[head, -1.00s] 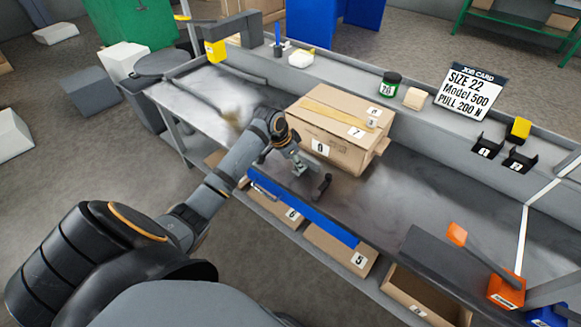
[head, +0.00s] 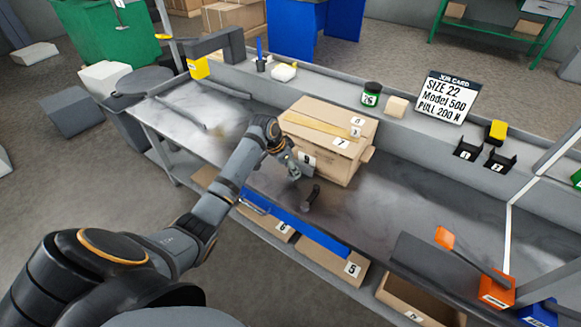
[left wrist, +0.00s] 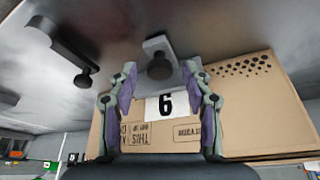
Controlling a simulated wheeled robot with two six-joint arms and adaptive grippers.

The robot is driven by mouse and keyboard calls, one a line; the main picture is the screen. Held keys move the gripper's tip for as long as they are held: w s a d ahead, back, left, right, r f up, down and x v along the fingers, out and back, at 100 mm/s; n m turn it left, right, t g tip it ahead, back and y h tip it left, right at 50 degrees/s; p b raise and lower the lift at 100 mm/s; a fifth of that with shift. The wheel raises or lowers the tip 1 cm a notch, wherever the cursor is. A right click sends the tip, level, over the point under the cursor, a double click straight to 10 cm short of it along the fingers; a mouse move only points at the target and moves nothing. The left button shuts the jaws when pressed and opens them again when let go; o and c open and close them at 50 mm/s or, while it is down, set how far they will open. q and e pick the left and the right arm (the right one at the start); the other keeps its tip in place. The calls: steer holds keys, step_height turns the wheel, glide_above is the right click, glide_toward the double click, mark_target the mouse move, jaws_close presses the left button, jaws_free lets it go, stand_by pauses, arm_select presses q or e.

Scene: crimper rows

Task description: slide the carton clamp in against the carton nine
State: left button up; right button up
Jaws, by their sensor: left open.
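The carton nine (head: 311,174) is a brown taped box on the bench, its 9 label on the front face. It fills the back of the left wrist view (left wrist: 245,115), where the label is upside down. What looks like the carton clamp (left wrist: 158,46), a light grey bracket with a dark round knob, stands at the carton's labelled face. Whether it touches the carton I cannot tell. My left gripper (head: 293,171) is open at that face; in the wrist view its fingers (left wrist: 158,72) are on either side of the knob. The clamp is mostly hidden in the head view.
A black lever (head: 312,197) stands on the bench just right of my left gripper. A blue strip (head: 300,222) runs along the front edge, with numbered cartons (head: 338,265) below. The bench (head: 390,205) right of the carton is clear. An orange-handled tool (head: 465,262) stands farther right.

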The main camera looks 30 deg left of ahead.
arm_select(q)
steer(key=v, duration=1.2)
steer(key=shift+c, duration=0.4)
